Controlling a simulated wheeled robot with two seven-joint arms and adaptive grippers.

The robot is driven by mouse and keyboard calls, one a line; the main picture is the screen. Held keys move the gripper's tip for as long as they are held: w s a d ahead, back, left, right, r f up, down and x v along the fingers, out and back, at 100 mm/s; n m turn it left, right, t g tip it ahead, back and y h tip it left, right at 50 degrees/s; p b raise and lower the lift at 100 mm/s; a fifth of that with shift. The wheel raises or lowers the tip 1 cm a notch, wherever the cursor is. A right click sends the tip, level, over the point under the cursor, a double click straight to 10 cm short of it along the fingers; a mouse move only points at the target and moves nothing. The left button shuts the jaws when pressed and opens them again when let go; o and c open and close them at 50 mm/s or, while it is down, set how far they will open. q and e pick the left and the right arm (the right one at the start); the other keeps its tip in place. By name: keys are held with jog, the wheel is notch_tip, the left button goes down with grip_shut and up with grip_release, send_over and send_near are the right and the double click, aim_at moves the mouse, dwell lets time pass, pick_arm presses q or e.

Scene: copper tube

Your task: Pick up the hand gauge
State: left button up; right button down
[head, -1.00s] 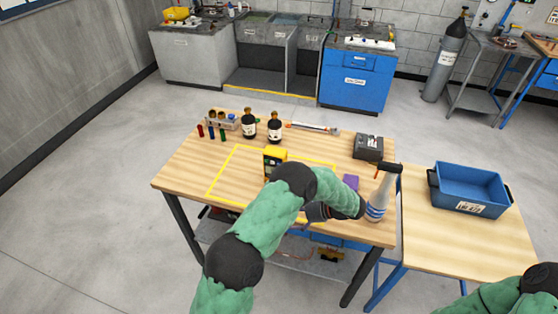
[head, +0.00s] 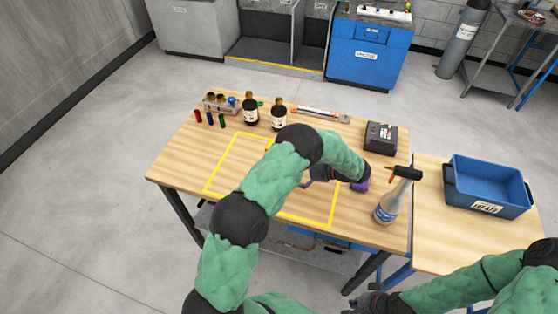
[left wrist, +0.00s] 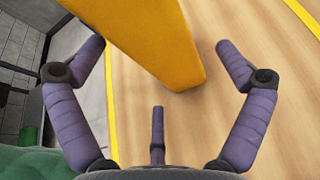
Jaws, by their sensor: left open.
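The hand gauge appears in the left wrist view as a plain yellow block (left wrist: 165,45), seen from close up. It runs from the top edge down between the fingers of my left gripper (left wrist: 158,72). Those purple fingers are spread, with a gap on each side of the block, and none is clearly touching it. In the head view my left arm hides nearly all of the gauge, and the left gripper (head: 308,182) is partly covered by its own wrist. My right gripper (head: 370,303) is low at the bottom right, away from the table; its fingers are unclear.
A yellow outline (head: 222,167) marks the wooden table (head: 175,165).

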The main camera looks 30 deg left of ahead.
pick_arm(q)
jog(key=x, duration=0.5)
jog(key=shift+w+f, duration=0.1)
jog(key=c, duration=1.7)
